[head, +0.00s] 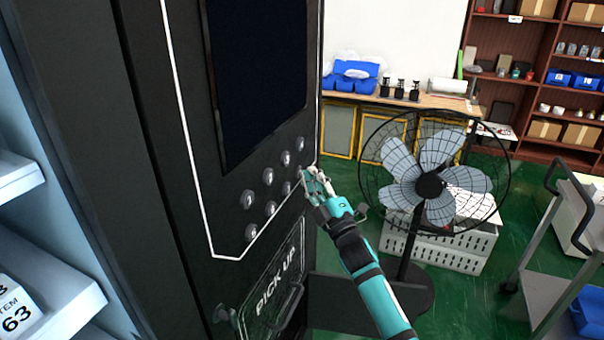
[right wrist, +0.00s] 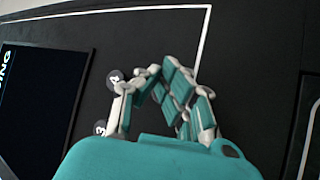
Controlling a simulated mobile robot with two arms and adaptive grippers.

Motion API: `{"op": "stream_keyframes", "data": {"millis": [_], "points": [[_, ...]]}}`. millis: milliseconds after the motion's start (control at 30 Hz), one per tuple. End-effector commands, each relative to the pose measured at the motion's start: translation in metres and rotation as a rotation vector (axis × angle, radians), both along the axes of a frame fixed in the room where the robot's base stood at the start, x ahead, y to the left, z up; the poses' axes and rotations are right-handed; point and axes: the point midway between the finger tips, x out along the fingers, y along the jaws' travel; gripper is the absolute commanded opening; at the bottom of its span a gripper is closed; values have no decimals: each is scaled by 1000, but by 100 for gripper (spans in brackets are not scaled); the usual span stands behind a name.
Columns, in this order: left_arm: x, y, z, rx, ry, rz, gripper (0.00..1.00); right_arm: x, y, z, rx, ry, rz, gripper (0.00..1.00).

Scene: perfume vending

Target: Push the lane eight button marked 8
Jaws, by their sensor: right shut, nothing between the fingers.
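The black vending machine's front carries two rows of round silver buttons. The upper row ends at a button (head: 300,143), and the lower row has a visible button (head: 286,188) just left of my right gripper (head: 314,177). In the right wrist view, the buttons marked 4 (right wrist: 113,76) and 3 (right wrist: 100,128) show left of the gripper (right wrist: 152,74). The button marked 8 cannot be made out; the fingers cover the right end of the lower row. The right gripper is shut and empty, its tips at the panel. Contact cannot be told. My left gripper is not in view.
A dark screen (head: 255,75) is above the buttons, and a PICK UP flap (head: 275,280) is below. A standing fan (head: 430,185) is right of my right arm, before a white crate (head: 450,250). A cart (head: 550,285) stands at far right.

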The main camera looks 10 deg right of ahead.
Motion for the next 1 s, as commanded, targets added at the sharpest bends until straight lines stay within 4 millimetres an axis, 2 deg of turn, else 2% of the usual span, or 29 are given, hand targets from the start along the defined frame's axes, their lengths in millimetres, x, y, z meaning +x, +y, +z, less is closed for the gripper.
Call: {"op": "stream_keyframes", "data": {"millis": [400, 767, 1000], "points": [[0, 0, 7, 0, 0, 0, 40, -10, -13, 1, 0, 0, 0, 0], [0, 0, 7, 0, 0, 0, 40, -11, -15, 0, 0, 0, 0, 0], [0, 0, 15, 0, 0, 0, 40, -21, -31, 2, -1, 1, 0, 0]]}}
